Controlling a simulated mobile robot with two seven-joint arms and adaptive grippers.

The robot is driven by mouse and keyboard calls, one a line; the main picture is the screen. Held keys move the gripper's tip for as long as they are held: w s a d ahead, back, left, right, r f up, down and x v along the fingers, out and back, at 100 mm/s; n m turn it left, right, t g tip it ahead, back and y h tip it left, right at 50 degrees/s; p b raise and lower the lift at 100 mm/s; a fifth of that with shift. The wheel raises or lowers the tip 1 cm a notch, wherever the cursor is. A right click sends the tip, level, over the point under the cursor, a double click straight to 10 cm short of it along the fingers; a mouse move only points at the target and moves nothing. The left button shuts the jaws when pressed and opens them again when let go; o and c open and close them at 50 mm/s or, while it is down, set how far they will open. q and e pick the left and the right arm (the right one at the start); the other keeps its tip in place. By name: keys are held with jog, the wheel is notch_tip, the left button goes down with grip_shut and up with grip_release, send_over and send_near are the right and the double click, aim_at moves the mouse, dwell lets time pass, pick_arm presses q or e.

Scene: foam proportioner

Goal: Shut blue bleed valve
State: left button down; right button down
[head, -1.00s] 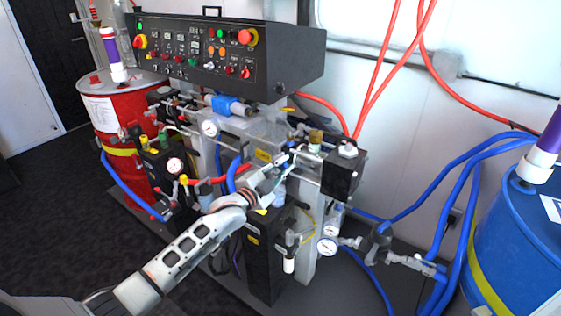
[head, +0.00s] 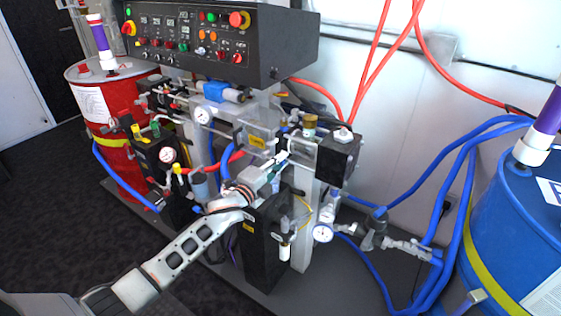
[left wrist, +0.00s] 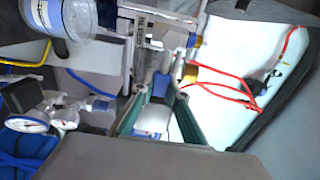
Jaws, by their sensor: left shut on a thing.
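My left gripper (head: 279,160) reaches in front of the clear pump block at the middle of the machine, below the control panel. Its two greenish fingers show in the left wrist view (left wrist: 164,92), close around a small grey-blue part. This part sits where the blue bleed valve would be, but the fingers cover most of it, and its handle angle cannot be made out. A brass-topped fitting (head: 310,126) and a black block (head: 340,158) are just right of the gripper. My right gripper is not in view.
The control panel (head: 285,50) overhangs the work area. A red drum (head: 117,125) stands left and a blue drum (head: 500,235) right. A pressure gauge (head: 322,233) and blue hoses (head: 458,185) lie to the right. Dark floor is free at the left.

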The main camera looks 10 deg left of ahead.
pick_arm(q)
jog(key=shift+f, duration=0.1)
dwell(0.3)
jog(key=c, duration=2)
grip_release()
jog(key=shift+o, duration=0.2)
jog(key=v, duration=1.2)
jog(key=s+f+n+g+y, duration=0.1)
jog(key=s+f+n+g, duration=0.2)
jog(key=s+f+n, duration=0.5)
jog(key=s+d+f+n+g+y, duration=0.1)
jog(key=s+f+n+g+y, duration=0.1)
jog(key=s+f+n, duration=0.7)
jog(key=s+f+g, duration=0.1)
jog(key=s+f, duration=0.6)
jog(key=s, duration=0.6)
jog(key=shift+d+n+y, duration=0.25)
jog(key=shift+n+y, duration=0.05)
